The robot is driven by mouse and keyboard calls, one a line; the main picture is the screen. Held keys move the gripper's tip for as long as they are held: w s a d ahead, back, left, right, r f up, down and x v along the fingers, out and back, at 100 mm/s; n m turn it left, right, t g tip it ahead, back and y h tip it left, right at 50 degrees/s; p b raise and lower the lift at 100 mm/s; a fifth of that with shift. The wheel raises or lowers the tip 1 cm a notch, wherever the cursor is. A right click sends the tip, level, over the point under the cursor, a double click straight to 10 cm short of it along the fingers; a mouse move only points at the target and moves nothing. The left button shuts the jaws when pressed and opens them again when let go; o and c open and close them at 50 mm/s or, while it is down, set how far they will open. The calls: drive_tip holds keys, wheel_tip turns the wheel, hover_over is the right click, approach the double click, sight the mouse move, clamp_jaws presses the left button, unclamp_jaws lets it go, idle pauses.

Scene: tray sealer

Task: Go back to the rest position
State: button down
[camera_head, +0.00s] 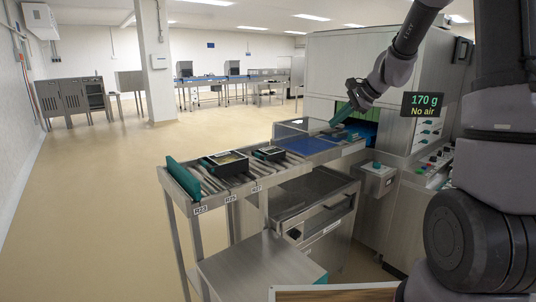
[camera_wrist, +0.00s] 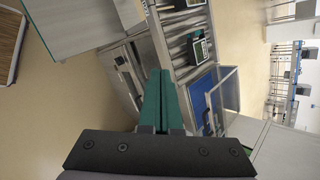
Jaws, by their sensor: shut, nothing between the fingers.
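My gripper (camera_head: 341,113) hangs in the air above the blue belt at the infeed of the tray sealer (camera_head: 385,55). Its green fingers are together and empty, and they also show pointing away in the wrist view (camera_wrist: 160,100). My arm reaches in from the upper right in the head view. The fingers appear above the clear-topped guard (camera_head: 300,125), and I cannot tell the exact gap. Two dark trays, a nearer one (camera_head: 228,163) and a farther one (camera_head: 268,153), sit on the roller conveyor (camera_head: 195,188).
A display (camera_head: 423,105) reads "170 g, No air". A button box (camera_head: 377,177) stands in front of the sealer, and a control panel (camera_head: 434,165) is at the right. The floor at left (camera_head: 90,200) is clear.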

drive_tip(key=s+r+n+h, duration=0.1)
drive_tip(key=s+r+n, duration=0.2)
drive_tip(key=s+r, duration=0.3)
drive_tip(key=s+r+n+h, duration=0.1)
drive_tip(key=s+r+n, duration=0.15)
drive_tip(key=s, duration=0.55)
drive_tip(key=s+d+r+n+t+h, duration=0.1)
drive_tip(key=s+n, duration=0.1)
drive_tip(key=s, duration=0.6)
drive_tip(key=s+d+r+n+h, duration=0.1)
drive_tip(key=s+n, duration=0.1)
drive_tip(key=s, duration=0.5)
drive_tip(key=shift+s+d+r+n+t+h, duration=0.25)
drive_tip(key=shift+s+d+n+t+h, duration=0.05)
drive_tip(key=shift+s+n+t, duration=0.1)
